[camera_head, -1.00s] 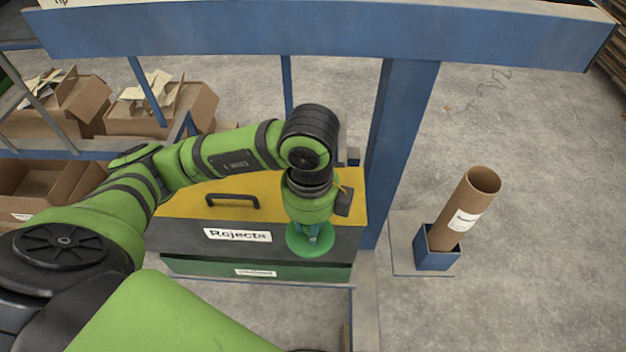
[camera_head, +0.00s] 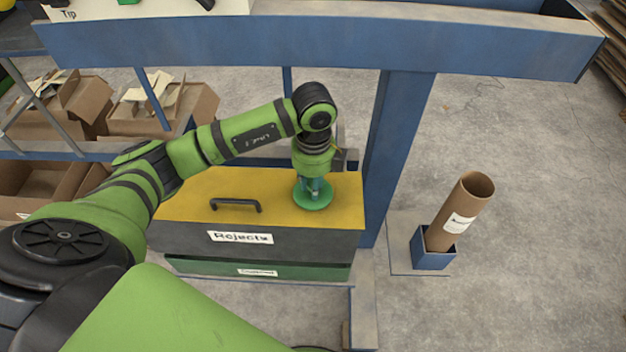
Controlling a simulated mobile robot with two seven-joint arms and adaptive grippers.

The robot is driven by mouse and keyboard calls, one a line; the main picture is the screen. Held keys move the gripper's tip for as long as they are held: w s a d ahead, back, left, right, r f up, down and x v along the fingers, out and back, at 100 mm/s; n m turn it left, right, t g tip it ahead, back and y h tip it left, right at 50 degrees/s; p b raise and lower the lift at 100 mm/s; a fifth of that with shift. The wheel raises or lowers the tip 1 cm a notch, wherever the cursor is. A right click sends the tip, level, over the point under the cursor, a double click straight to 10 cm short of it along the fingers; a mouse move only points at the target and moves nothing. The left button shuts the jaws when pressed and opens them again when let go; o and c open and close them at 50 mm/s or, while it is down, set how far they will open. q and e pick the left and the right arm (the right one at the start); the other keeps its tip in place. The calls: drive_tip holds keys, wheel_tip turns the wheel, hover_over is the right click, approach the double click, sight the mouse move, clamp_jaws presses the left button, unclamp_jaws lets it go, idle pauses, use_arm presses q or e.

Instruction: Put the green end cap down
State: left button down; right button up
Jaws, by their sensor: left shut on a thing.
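The green end cap (camera_head: 313,201) is a flat round disc with a raised middle. It is at the right part of the yellow lid (camera_head: 285,212) of the box labelled Rejects. My left gripper (camera_head: 314,188) points down and is shut on the cap's middle. I cannot tell whether the cap touches the lid or is just above it. My right gripper is not in view.
A black handle (camera_head: 236,204) rises from the lid, left of the cap. A blue post (camera_head: 395,150) stands just right of the box under a blue beam (camera_head: 320,42). A cardboard tube (camera_head: 460,215) leans in a blue holder (camera_head: 433,250). Cardboard boxes (camera_head: 160,108) stand at left.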

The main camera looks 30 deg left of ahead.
use_arm(q)
drive_tip(key=shift+f, duration=0.15)
drive_tip(key=c, duration=1)
unclamp_jaws()
wheel_tip(320, 180, up, 8)
drive_tip(key=shift+f+b, duration=0.1)
drive_tip(key=shift+b, duration=0.65)
